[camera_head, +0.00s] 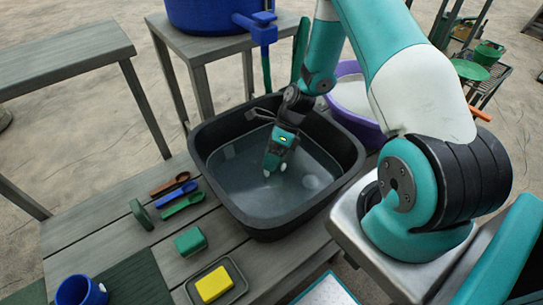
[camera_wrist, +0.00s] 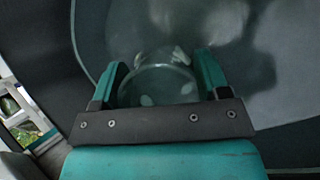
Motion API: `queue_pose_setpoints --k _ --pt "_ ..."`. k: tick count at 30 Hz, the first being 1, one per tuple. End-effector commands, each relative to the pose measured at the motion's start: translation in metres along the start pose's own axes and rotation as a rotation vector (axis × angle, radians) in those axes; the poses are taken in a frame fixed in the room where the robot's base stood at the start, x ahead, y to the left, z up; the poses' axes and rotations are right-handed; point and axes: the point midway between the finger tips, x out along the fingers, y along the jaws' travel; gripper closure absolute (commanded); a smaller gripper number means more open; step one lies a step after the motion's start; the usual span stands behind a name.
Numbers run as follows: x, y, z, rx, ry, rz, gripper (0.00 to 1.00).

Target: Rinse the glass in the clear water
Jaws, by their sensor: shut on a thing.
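A black tub (camera_head: 215,190) of clear, greyish water (camera_head: 245,190) stands on the slatted wooden table. My gripper (camera_head: 275,171) reaches down inside the tub, its fingertips at or below the water; I cannot tell how deep. In the wrist view the two teal fingers (camera_wrist: 161,80) are on either side of a clear round glass (camera_wrist: 158,92), shut on it. Its curved rim shows faintly between them. In the head view the glass is hardly visible against the water.
A purple basin (camera_head: 372,128) stands behind the tub at right. A blue vessel with a tap (camera_head: 215,15) is at the back. Spoons (camera_head: 180,190), a green block (camera_head: 190,241), a yellow sponge (camera_head: 214,284) in a tray and a blue mug (camera_head: 80,291) lie left and in front.

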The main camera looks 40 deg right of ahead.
Motion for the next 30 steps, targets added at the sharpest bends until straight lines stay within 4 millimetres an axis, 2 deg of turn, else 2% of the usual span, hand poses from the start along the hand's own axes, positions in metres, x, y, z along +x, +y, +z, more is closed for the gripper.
queue_pose_setpoints --k 7,20,30 --pt "0.005 0.005 0.008 0.0 0.0 0.001 0.6" --pt "-0.008 -0.006 -0.01 0.0 -0.001 0.001 0.6" --pt "0.004 0.004 0.006 -0.002 0.001 0.002 0.6"
